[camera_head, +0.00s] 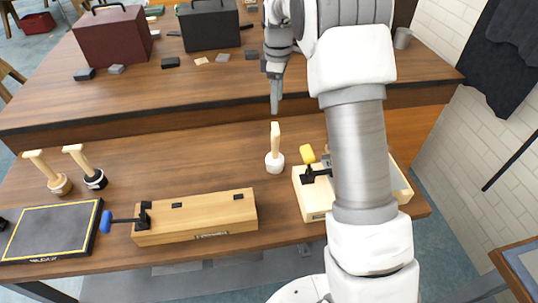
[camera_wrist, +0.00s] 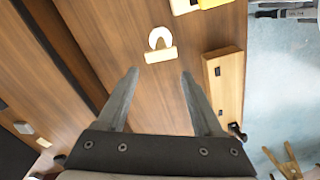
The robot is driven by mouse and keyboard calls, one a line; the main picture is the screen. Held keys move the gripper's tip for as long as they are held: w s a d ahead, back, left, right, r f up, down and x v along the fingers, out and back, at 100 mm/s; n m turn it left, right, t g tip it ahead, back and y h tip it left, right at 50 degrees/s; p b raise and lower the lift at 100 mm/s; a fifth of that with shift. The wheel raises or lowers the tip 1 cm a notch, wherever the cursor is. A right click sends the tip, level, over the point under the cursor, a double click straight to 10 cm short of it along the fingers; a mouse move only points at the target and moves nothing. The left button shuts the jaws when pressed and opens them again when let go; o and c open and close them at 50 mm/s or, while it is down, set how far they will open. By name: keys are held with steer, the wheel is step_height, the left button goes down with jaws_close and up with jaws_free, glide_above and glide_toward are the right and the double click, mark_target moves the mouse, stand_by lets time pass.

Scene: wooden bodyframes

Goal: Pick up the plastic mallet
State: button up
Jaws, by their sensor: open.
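The plastic mallet (camera_head: 275,158) stands upright on its white head on the workbench, with its pale wooden handle pointing up. In the wrist view the mallet (camera_wrist: 159,46) lies ahead of the fingertips, between their lines and apart from them. My gripper (camera_head: 275,98) is above and behind the mallet in the head view, its fingers pointing down. In the wrist view my gripper (camera_wrist: 160,72) has its two fingers spread with nothing between them.
Two other mallets (camera_head: 48,173) (camera_head: 87,166) stand at the left. A wooden block with a blue-handled clamp (camera_head: 195,216) lies in front. A pale block with a yellow-handled clamp (camera_head: 313,194) is close right of the mallet. Toolboxes (camera_head: 112,38) (camera_head: 209,26) stand at the back.

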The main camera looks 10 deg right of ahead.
mark_target(276, 130)
step_height(276, 130, down, 11)
steer(key=shift+f+p, duration=0.1)
steer(key=shift+p, duration=0.2)
step_height(276, 130, down, 5)
steer(key=shift+a+f+p, duration=0.1)
steer(key=shift+p, duration=0.3)
jaws_close()
